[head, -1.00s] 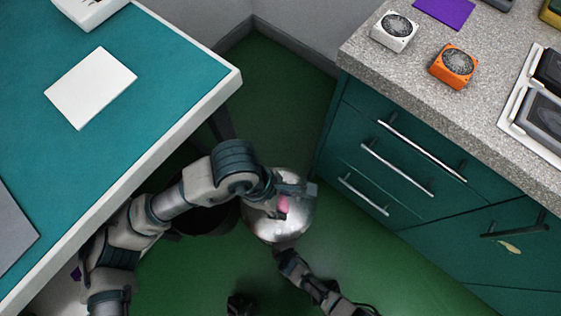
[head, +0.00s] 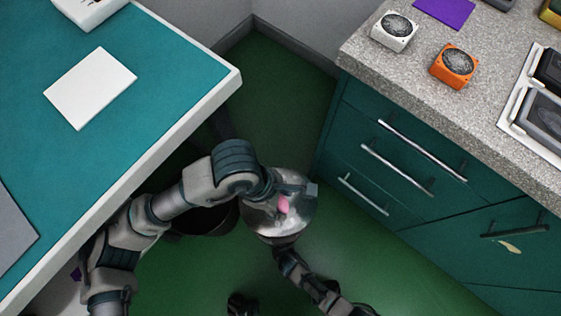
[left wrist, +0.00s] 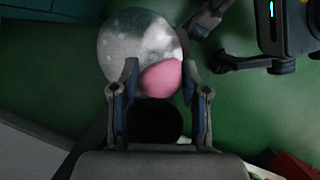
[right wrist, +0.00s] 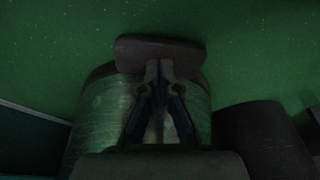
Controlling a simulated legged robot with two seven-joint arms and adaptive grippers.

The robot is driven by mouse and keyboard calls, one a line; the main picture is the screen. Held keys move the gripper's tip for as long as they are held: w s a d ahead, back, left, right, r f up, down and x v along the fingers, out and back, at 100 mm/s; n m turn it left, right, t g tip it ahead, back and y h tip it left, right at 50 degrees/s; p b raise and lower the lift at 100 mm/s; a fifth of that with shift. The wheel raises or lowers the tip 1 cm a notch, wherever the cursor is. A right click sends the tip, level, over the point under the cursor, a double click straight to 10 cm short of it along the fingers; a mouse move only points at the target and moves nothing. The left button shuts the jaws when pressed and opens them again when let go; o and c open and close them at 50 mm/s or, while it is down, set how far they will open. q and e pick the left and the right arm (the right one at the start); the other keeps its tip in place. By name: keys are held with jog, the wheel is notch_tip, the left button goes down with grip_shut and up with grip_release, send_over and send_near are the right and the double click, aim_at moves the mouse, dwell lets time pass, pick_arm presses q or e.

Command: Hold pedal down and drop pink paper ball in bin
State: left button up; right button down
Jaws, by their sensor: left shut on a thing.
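The pink paper ball (head: 283,205) is held by my left gripper (head: 290,190) above the bin's silver lid. In the left wrist view, the ball (left wrist: 161,78) sits between the two fingers. The silver bin (head: 262,222) stands on the floor. Its domed lid (left wrist: 130,45) fills the background behind the ball; I cannot tell whether it is slightly raised. My right gripper (right wrist: 158,75) is shut and empty, its fingertips at the dark pedal (right wrist: 160,52) at the bin's base. Contact or pressing on the pedal is unclear.
A black round container (head: 205,220) stands beside the bin, partly hidden by my left arm. A teal table (head: 150,75) is at the left, and a grey counter (head: 420,70) over teal drawers is at the right. Green floor lies between.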

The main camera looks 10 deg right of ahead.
jog(key=shift+s+f, duration=0.15)
jog(key=shift+f, duration=0.9)
dwell(1.3)
pick_arm(q)
jog(key=o, duration=1.2)
jog(key=shift+o, duration=0.2)
pick_arm(e)
jog(key=shift+r, duration=0.1)
dwell(0.6)
jog(key=shift+w, duration=0.2)
